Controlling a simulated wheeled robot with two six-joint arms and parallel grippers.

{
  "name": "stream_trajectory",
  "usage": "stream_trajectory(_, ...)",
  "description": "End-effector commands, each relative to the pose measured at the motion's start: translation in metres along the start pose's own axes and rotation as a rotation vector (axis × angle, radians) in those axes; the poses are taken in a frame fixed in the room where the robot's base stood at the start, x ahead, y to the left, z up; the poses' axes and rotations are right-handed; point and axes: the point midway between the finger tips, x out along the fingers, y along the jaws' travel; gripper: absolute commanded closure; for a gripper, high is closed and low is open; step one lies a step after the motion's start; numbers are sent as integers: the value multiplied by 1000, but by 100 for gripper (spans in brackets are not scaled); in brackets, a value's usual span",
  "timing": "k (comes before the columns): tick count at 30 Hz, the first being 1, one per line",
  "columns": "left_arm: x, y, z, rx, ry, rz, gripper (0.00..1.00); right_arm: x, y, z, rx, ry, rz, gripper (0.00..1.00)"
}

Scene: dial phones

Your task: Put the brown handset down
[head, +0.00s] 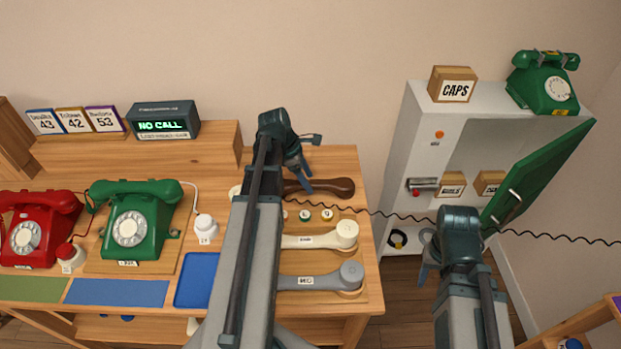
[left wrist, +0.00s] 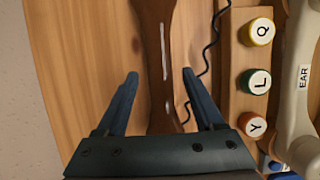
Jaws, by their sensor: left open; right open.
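The brown handset (head: 334,187) lies on the wooden table behind a white handset and a grey one. In the left wrist view, the brown handset (left wrist: 156,40) runs lengthwise between the two fingers of my left gripper (left wrist: 160,75). The fingers are apart, with a gap on each side of it. In the head view my left gripper (head: 304,162) is over the handset, and my arm hides the handset's left end. A dark coiled cord (head: 400,217) trails right past the cabinet. My right gripper (head: 428,265) is open and empty, right of the table.
Lettered caps (left wrist: 258,82) sit in a wooden holder beside the brown handset. The white handset (head: 318,238) and grey handset (head: 320,281) lie in front. A green phone (head: 135,222) stands left. A white cabinet (head: 400,180) with an open green door (head: 540,175) stands right.

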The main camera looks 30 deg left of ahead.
Motion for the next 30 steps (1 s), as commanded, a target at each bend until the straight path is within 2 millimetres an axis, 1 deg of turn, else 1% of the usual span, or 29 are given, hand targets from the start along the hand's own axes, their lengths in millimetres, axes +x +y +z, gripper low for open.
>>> stream_trajectory(1,-16,0,2,-2,0,0,30,-16,2,1,0,0,0,50)
stream_trajectory(3,-28,0,3,-2,0,0,30,-27,3,2,0,0,0,50)
stream_trajectory(9,-60,0,2,-2,0,0,30,-57,5,3,0,0,0,50)
stream_trajectory(12,-74,0,2,-2,0,-1,30,-69,7,4,0,0,0,50)
stream_trajectory(15,-82,0,2,0,0,-1,30,-77,7,4,0,0,0,50)
stream_trajectory(18,-86,0,1,0,0,-1,30,-80,8,5,0,0,0,50)
stream_trajectory(26,-85,0,0,0,0,-1,30,-79,8,5,0,0,0,50)
stream_trajectory(28,-84,-2,2,12,2,-3,30,-79,8,5,0,0,0,50)
stream_trajectory(30,-80,-8,11,70,13,-13,30,-79,8,5,0,0,0,50)
